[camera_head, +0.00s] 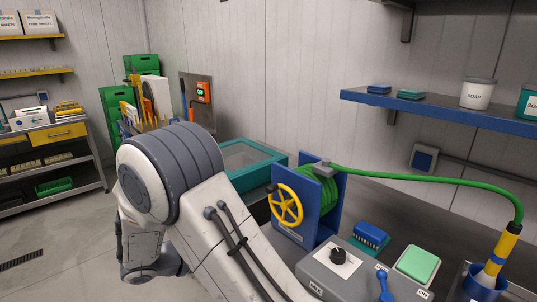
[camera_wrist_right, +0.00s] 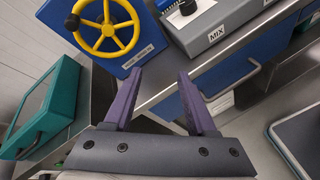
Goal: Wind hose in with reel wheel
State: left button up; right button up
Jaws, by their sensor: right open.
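The hose reel has a blue frame (camera_head: 327,202) and stands on the bench right of centre in the head view. Its yellow spoked wheel (camera_head: 285,205) faces front-left. Green hose is wound on the drum (camera_head: 318,190). The hose (camera_head: 430,181) runs right from the reel top and bends down to a yellow nozzle (camera_head: 505,246). In the right wrist view the wheel (camera_wrist_right: 105,27) is at the top left, with a dark handle knob at its left rim. My right gripper (camera_wrist_right: 160,73) has its purple fingers apart, empty, below and right of the wheel. My left gripper is not seen.
A grey control box (camera_head: 340,268) marked MIX and ON sits right of the reel. A teal box (camera_head: 255,163) stands behind-left. A blue shelf (camera_head: 450,109) with tubs hangs above. My own arm covers much of the head view's centre-left.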

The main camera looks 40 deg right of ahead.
aim_at(268, 190)
jog(key=w+d+r+n+t+h+p, duration=0.2)
jog(key=w+d+r+h+p, duration=0.2)
jog(key=w+d+r+p, duration=0.3)
jog(key=shift+h, duration=0.3)
jog(key=d+p, duration=0.1)
jog(key=d, duration=0.2)
jog(key=w+d+p, duration=0.1)
jog(key=d, duration=0.1)
jog(key=d+p, duration=0.1)
jog(key=d, duration=0.2)
jog(key=shift+w+d+r, duration=0.3)
jog(key=shift+r, duration=0.05)
jog(key=shift+d+f+t, duration=0.1)
jog(key=shift+d+t, duration=0.3)
jog(key=shift+d, duration=0.05)
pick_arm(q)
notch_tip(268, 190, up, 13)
pick_arm(e)
jog(key=shift+c, duration=0.4)
jog(key=shift+w, duration=0.1)
grip_shut()
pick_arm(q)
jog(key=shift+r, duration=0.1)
